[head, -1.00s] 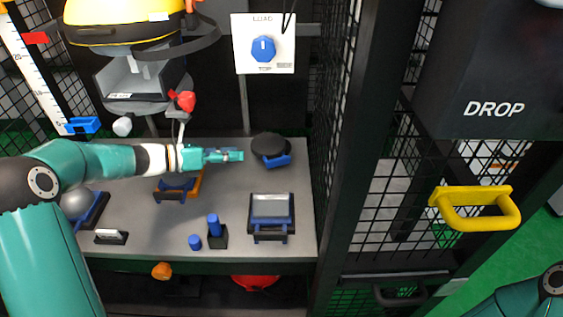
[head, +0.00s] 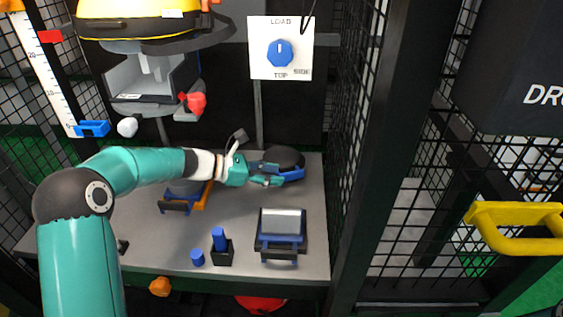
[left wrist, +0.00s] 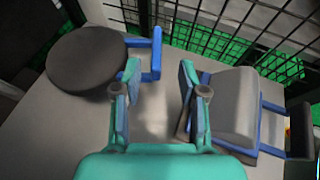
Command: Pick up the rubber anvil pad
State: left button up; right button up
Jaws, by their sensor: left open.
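The dark round disc (head: 286,156), which looks like the rubber anvil pad, rests at the back right of the grey bench, with a blue holder (head: 291,175) at its front. My left gripper (head: 266,173) is at the disc's left front side and partly overlaps it. In the left wrist view the disc (left wrist: 87,58) lies left of my gripper (left wrist: 160,95). The fingers are apart with only bare bench between them. The left finger is close to the blue bracket (left wrist: 156,55); I cannot tell if they touch. My right gripper is out of view.
A grey block in a blue cradle (head: 281,241) stands at the front right; in the left wrist view this block (left wrist: 232,108) is close to the right finger. Blue pegs (head: 219,240) stand at the front. Black mesh (head: 352,110) bounds the bench's right side.

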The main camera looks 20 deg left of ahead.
aim_at(289, 180)
pick_arm(q)
jog(key=shift+x, duration=2.75)
jog(key=shift+w+a+f, duration=0.15)
jog(key=shift+a, duration=0.05)
grip_shut()
